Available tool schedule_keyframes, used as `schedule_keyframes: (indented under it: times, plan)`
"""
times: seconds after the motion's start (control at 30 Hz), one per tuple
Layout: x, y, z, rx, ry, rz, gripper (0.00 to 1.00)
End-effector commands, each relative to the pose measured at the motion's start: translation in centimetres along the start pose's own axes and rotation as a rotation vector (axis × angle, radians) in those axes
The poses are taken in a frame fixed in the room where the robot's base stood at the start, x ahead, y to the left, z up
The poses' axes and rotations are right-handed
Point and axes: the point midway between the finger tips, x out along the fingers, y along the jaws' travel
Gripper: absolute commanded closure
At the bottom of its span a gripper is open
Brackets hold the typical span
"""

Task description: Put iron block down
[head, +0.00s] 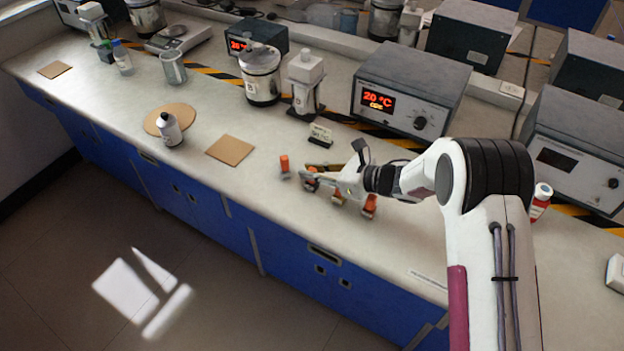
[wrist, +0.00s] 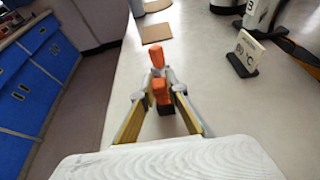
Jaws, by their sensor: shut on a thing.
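My gripper (head: 313,184) is low over the bench, its fingers pointing left. In the wrist view my gripper (wrist: 161,84) is shut on a small block with an orange top (wrist: 160,94) and a dark lower part, which fits the iron block. In the head view this block (head: 310,176) is partly hidden by the fingers. I cannot tell whether its base touches the bench. A similar orange-topped block (head: 284,162) stands just beyond the fingertips; it also shows in the wrist view (wrist: 157,53). Two more orange-topped pieces (head: 338,197) (head: 370,205) are beside and under the gripper, partly hidden.
A small 80 °C sign (head: 320,135) stands behind the gripper. A heater box showing 20 °C (head: 410,85) is behind. The bench front is mostly clear.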

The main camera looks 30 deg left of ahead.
Motion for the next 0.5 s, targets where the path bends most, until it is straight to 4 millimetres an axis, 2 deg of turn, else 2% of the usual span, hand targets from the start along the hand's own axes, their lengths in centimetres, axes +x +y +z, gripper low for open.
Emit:
schedule_keyframes:
  times: [0.27,0.5]
  plan:
    - [-0.3,0.0,0.8,-0.001,-0.001,0.000,1.00]
    - [-1.2,-0.1,3.0,-0.002,-0.002,-0.001,1.00]
